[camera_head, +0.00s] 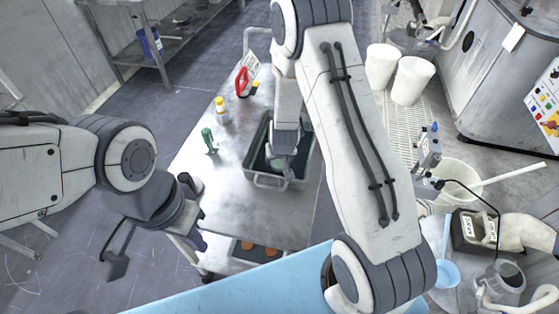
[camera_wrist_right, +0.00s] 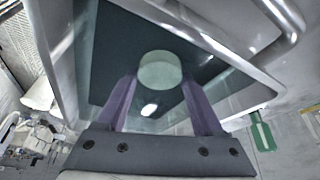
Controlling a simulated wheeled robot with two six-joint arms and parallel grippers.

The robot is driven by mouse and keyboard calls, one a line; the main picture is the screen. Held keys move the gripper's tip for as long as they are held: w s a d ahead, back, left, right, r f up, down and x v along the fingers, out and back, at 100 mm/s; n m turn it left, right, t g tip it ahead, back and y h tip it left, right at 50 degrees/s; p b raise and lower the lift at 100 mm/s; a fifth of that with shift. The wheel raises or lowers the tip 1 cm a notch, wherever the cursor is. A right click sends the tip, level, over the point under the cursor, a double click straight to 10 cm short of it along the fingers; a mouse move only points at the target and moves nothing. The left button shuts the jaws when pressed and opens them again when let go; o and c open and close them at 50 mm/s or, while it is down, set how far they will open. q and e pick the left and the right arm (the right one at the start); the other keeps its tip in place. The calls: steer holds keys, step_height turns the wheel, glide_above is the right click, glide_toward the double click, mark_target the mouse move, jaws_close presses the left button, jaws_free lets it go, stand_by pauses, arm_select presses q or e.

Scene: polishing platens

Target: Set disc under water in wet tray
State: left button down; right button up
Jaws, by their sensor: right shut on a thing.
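The wet tray (camera_head: 268,183) is a metal, dark-floored tub on the steel table; its rim also shows in the right wrist view (camera_wrist_right: 62,60). My right gripper (camera_head: 281,168) reaches down inside the tray. In the right wrist view it is shut on a pale green round disc (camera_wrist_right: 160,70), held between the fingertips over the dark floor. I cannot tell whether the disc is above or below the water surface. My left gripper (camera_head: 187,243) hangs left of the table, away from the tray; its fingers are not clear.
A green-handled tool (camera_head: 208,140), a yellow-capped bottle (camera_head: 221,110) and a red-handled thing (camera_head: 243,82) stand on the table near the tray. A shelf below holds orange discs (camera_head: 258,249). White buckets (camera_head: 412,80) stand at right. The table's front is clear.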

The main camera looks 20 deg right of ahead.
steer(key=shift+f, duration=0.15)
steer(key=o, duration=1.5)
steer(key=shift+c, duration=0.2)
